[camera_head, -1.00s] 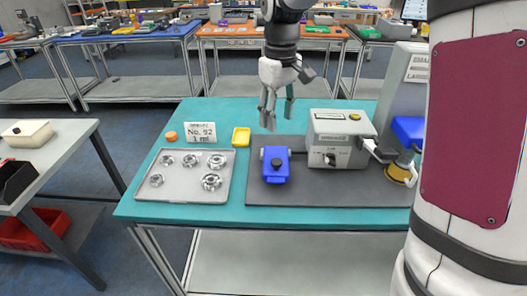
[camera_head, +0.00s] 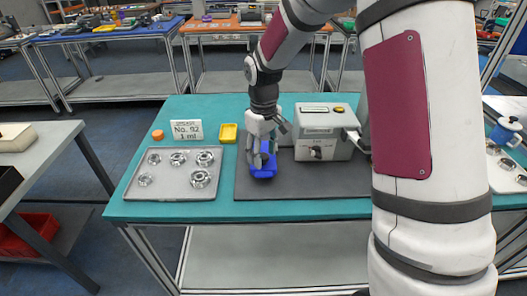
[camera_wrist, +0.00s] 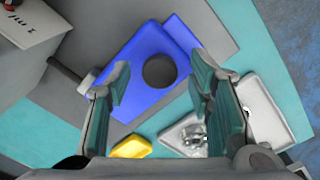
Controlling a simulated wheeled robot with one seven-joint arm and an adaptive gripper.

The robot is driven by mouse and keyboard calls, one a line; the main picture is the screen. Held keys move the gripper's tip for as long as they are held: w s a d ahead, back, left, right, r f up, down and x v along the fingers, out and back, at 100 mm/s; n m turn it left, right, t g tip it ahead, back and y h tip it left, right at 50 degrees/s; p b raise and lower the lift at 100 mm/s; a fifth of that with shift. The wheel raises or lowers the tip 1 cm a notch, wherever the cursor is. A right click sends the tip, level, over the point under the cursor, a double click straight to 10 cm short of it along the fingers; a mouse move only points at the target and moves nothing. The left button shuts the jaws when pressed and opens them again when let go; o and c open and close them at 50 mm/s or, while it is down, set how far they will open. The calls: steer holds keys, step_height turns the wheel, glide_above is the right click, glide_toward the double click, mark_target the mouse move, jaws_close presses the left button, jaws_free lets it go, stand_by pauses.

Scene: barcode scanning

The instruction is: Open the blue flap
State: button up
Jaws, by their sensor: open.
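A blue block-shaped part (camera_head: 262,175) lies on the dark grey mat, left of the grey machine. It has a dark round feature on top, and no raised lid shows. In the wrist view the blue part (camera_wrist: 180,37) fills the upper middle, with the dark round spot in its surface. My gripper (camera_head: 262,160) is directly over it, pointing down and hiding part of it.
The grey machine (camera_head: 322,137) stands close on the right. A tray (camera_head: 153,191) with several metal rings lies left, and a yellow dish (camera_head: 228,132), an orange cap (camera_head: 158,134) and a label card (camera_head: 187,130) behind it. The mat's front edge (camera_head: 300,193) is clear.

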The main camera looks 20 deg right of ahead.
jaws_close()
steer(key=shift+w, duration=0.1)
